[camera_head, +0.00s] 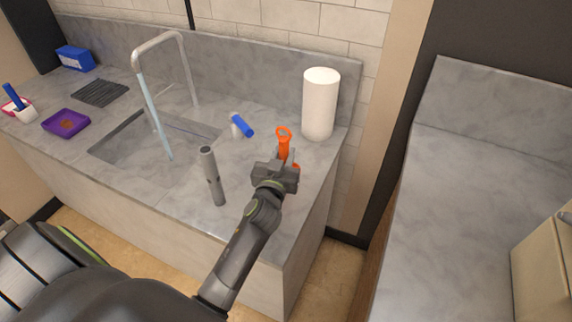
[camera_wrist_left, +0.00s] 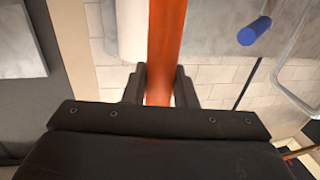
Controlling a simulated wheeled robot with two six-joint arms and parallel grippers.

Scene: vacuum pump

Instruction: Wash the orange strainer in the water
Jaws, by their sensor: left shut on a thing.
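The orange strainer (camera_head: 284,142) is in my left gripper (camera_head: 279,166), above the right part of the counter. A ring-shaped end points up and away, and a small orange part shows just right of the gripper. In the left wrist view, the orange piece (camera_wrist_left: 166,45) runs between the two fingers (camera_wrist_left: 160,88), which are closed on its sides. A pale blue stream of water (camera_head: 154,115) falls from the tall grey faucet (camera_head: 164,42) into the sink (camera_head: 108,150). The strainer is right of the sink, clear of the water. My right gripper is not in view.
A grey upright cylinder (camera_head: 212,177) stands between sink and gripper. A blue-handled item (camera_head: 242,125) lies behind, near a white paper roll (camera_head: 320,104). A purple tray (camera_head: 66,123) and blue box (camera_head: 75,58) are at the left. Another counter (camera_head: 450,200) is at right.

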